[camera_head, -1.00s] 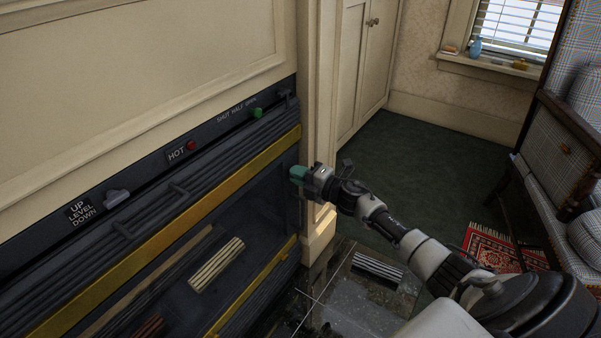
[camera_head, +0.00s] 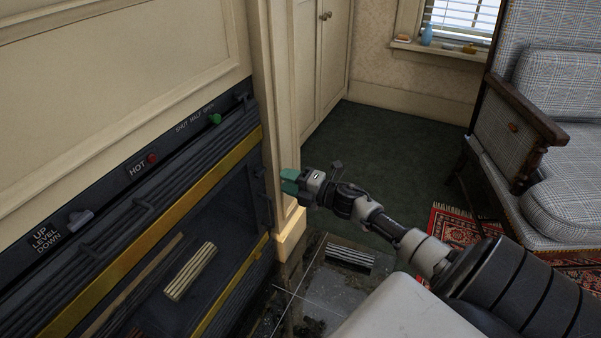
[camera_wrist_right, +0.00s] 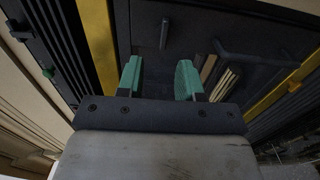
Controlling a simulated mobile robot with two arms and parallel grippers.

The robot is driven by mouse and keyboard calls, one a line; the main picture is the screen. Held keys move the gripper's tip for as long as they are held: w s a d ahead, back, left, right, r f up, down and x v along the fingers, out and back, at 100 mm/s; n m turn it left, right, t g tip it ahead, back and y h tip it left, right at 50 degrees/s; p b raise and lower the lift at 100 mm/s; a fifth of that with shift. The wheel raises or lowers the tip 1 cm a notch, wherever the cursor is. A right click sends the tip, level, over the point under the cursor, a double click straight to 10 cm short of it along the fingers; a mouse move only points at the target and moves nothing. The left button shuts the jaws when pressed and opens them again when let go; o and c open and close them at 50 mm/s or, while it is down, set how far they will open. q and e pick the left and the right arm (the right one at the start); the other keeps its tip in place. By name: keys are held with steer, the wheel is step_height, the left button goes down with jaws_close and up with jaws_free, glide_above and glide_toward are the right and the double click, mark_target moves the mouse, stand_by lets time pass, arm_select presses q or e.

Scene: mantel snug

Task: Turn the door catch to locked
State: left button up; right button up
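The stove front, a dark panel with brass bars and a dark glass door (camera_head: 222,235), fills the left of the head view. A small dark lever (camera_wrist_right: 165,33), which looks like the door catch, stands out from the dark door ahead of my right gripper in the right wrist view. It points nearly along the picture's vertical; I cannot read any locked mark. My right gripper (camera_head: 290,181) has green fingertips and is in front of the cream pillar, right of the stove. In the right wrist view its fingers (camera_wrist_right: 160,80) are apart with nothing between them. My left gripper is out of view.
A green knob (camera_head: 215,119), a red HOT lamp (camera_head: 152,159) and a grey lever (camera_head: 80,219) sit on the stove's top strip. The cream pillar (camera_head: 284,120) borders the stove.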

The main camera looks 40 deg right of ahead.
steer(key=shift+v, duration=1.5)
steer(key=shift+r, duration=0.1)
